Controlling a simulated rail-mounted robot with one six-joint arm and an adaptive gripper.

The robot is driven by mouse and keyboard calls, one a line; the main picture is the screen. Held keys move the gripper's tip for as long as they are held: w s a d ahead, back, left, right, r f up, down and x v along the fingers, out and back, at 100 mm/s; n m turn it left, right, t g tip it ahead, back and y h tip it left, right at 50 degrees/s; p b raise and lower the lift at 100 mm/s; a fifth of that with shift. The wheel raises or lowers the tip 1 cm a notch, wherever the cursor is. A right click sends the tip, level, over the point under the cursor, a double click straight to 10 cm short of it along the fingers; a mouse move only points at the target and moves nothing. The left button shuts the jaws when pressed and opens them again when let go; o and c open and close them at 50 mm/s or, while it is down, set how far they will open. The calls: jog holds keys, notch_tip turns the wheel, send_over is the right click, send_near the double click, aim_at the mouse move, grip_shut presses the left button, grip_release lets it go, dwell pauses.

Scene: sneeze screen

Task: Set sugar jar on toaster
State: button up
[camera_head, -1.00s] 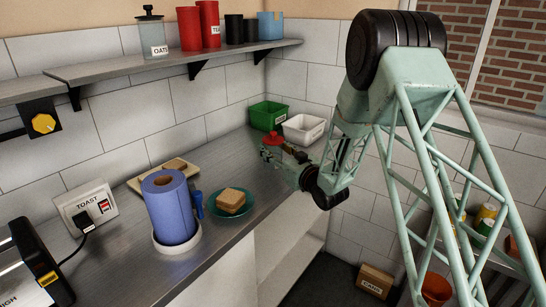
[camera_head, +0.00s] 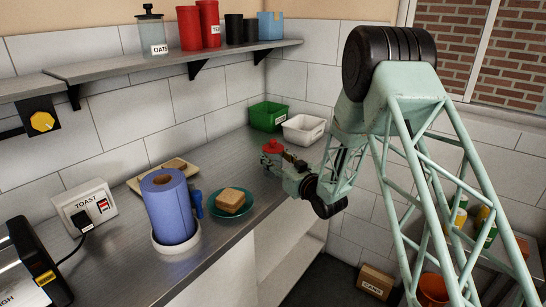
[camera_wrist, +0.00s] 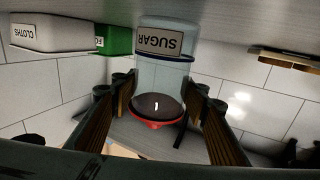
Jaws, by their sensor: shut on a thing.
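The sugar jar (camera_head: 272,154), pale with a red lid, is at the far end of the counter. In the wrist view the sugar jar (camera_wrist: 165,76) appears upside down, its label reading SUGAR, with the red-rimmed lid lowest. My gripper (camera_head: 284,156) is at the jar from the right, its fingers (camera_wrist: 160,100) on either side of it, shut on it. I cannot tell whether its base touches the counter. The toaster (camera_head: 32,268), silver with a black end and yellow label, is at the lower left, partly cut off by the frame.
A blue paper roll (camera_head: 168,208) stands on the counter (camera_head: 122,262) between jar and toaster. Beside it are a teal plate (camera_head: 218,211) with bread and a tan tray (camera_head: 141,184). Green (camera_head: 267,115) and white (camera_head: 303,130) bins stand behind the jar. A shelf (camera_head: 130,69) runs above.

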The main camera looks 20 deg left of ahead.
jog(key=shift+f, duration=0.15)
jog(key=o, duration=0.9)
jog(key=shift+r, duration=0.2)
jog(key=p+v, duration=0.1)
jog(key=v, duration=1.1)
jog(key=shift+w, duration=0.1)
dwell(0.4)
